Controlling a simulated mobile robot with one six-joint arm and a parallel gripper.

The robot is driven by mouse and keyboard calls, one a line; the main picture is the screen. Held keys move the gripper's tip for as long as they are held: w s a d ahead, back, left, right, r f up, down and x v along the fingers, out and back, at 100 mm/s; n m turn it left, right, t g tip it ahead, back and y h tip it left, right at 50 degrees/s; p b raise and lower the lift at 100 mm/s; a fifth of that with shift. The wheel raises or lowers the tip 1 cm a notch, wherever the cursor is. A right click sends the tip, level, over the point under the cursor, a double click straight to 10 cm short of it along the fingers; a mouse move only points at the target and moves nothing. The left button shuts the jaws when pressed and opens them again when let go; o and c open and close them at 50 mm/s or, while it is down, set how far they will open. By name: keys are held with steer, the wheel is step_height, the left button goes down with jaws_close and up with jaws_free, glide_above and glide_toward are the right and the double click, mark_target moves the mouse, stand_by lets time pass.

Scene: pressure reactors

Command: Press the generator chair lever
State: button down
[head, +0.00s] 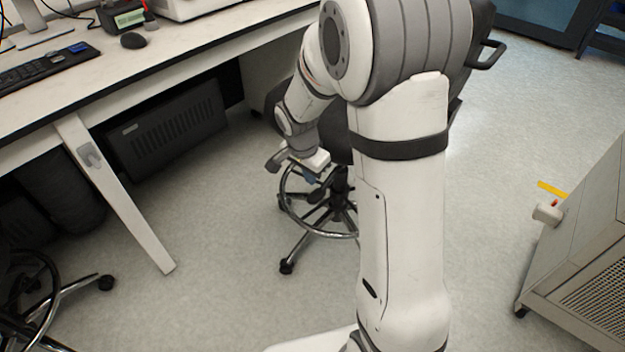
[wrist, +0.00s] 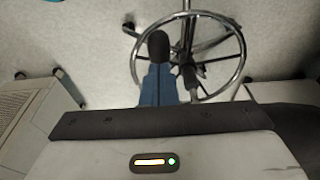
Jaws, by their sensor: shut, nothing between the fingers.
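The chair (head: 341,214) stands behind my arm in the head view, with a dark seat, a chrome foot ring and a wheeled base. My gripper (head: 309,178) is low beside the seat, above the foot ring, with its blue fingers pointing down. In the wrist view my gripper (wrist: 160,72) is shut and empty. A black rounded paddle, seemingly the chair lever (wrist: 158,45), shows right at the fingertips. I cannot tell whether they touch. The chair's foot ring (wrist: 240,50) lies below and to the right there. My arm hides much of the chair in the head view.
A white workbench (head: 200,55) with a keyboard (head: 45,70) and mouse (head: 133,40) runs along the left. A dark heater-like unit (head: 165,130) is under it. A grey cabinet (head: 585,240) stands at the right. Open floor (head: 490,170) lies between the chair and cabinet.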

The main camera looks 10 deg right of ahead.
step_height(320, 180, up, 7)
steer(key=s+a+p, duration=0.1)
steer(key=s+a, duration=0.1)
steer(key=shift+a, duration=0.4)
steer(key=shift+r, duration=0.1)
steer(key=s+d+r+n+p, duration=0.2)
steer(key=s+r+n+p, duration=0.3)
steer(key=s+r+p, duration=0.4)
steer(key=s+d+r+n+t+y+p, duration=0.1)
steer(key=s+r+n+p, duration=0.4)
steer(key=s+r+p, duration=0.5)
step_height(320, 180, up, 9)
steer(key=shift+d+r+n+y+p, duration=0.1)
steer(key=shift+d+n+y+p, duration=0.3)
steer(key=shift+p, duration=0.3)
